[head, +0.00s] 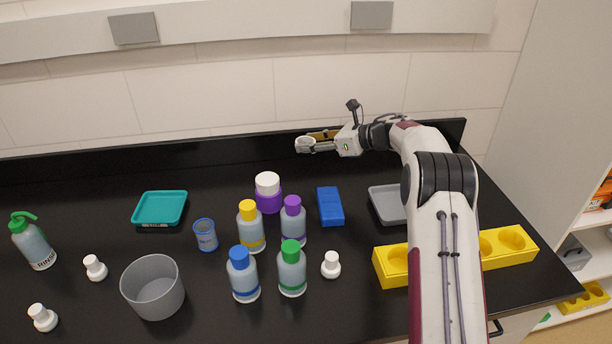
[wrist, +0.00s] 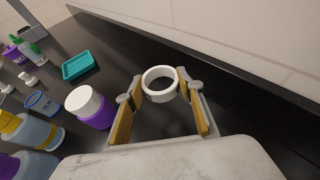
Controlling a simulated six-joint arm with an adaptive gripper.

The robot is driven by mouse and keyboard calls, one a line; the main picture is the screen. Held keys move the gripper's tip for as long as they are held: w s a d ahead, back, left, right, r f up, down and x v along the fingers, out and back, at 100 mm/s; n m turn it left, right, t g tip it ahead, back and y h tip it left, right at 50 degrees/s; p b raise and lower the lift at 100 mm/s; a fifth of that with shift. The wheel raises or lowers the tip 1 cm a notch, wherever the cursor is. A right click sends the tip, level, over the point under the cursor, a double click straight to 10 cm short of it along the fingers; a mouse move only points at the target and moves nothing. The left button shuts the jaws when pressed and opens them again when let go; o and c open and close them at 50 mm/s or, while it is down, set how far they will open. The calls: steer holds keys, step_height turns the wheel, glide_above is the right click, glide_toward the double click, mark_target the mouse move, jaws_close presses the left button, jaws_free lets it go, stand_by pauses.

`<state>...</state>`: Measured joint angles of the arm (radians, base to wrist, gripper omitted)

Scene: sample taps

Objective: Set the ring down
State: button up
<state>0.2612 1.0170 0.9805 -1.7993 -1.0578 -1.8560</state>
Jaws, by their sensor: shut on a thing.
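A white ring (wrist: 160,97) is held between the two fingers of my gripper (wrist: 160,86) in the wrist view, its opening facing the camera. In the head view the ring (head: 303,146) is at the tip of my gripper (head: 311,142), which reaches leftward near the back of the black counter. The ring appears to be above the counter; the exact height is hard to tell. The fingers are shut on the ring's outer sides.
A purple bottle with white lid (head: 267,192) stands in front of the gripper, with several capped bottles nearer. A blue block (head: 330,206), grey tray (head: 384,206) and teal tray (head: 160,208) lie around. The counter strip along the back wall is clear.

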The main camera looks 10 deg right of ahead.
steer(key=shift+f, duration=0.1)
glide_above(311, 177)
steer(key=shift+w+a+f, duration=0.1)
steer(key=shift+w+f, duration=0.05)
steer(key=shift+f, duration=2.25)
steer(key=shift+f, duration=2.3)
steer(key=shift+f, duration=0.2)
steer(key=o, duration=0.9)
steer(key=shift+c, duration=0.2)
